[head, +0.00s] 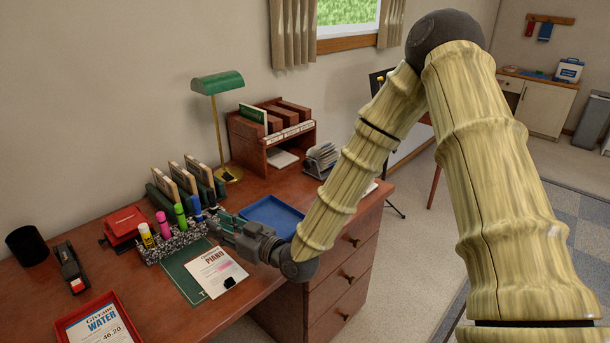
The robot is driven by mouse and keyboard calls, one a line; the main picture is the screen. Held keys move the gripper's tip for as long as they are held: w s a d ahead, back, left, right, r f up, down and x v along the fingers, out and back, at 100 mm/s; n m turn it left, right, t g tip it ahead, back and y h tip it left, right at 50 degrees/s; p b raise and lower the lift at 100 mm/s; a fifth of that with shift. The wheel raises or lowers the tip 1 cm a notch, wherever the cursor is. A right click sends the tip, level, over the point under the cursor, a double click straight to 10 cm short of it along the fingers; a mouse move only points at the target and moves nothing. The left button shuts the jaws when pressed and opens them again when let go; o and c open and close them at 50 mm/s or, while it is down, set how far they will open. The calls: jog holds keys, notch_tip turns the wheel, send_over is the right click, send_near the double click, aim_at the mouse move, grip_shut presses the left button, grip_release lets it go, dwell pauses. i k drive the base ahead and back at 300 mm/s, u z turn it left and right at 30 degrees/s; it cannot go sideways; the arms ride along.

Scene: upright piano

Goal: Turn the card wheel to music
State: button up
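The card wheel (321,159) looks like the grey, ridged rotary file on the desk, at the right end of the wooden rack. Its card labels are too small to read. My gripper (217,226) is low over the desk, pointing left, beside the marker holder and above the top of the green board. It is well to the left of and nearer than the card wheel, apart from it. Its fingers are small and dark here, so I cannot tell whether they are open or shut. I see nothing clearly held.
A blue tray (273,215) lies between my gripper and the card wheel. The marker holder (172,244), a piano paper (216,269) and a green lamp (217,84) are on the desk. A wooden rack (250,137) stands behind. My arm covers part of the desk's right side.

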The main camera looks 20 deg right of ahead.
aim_at(325, 154)
jog(key=z, duration=0.8)
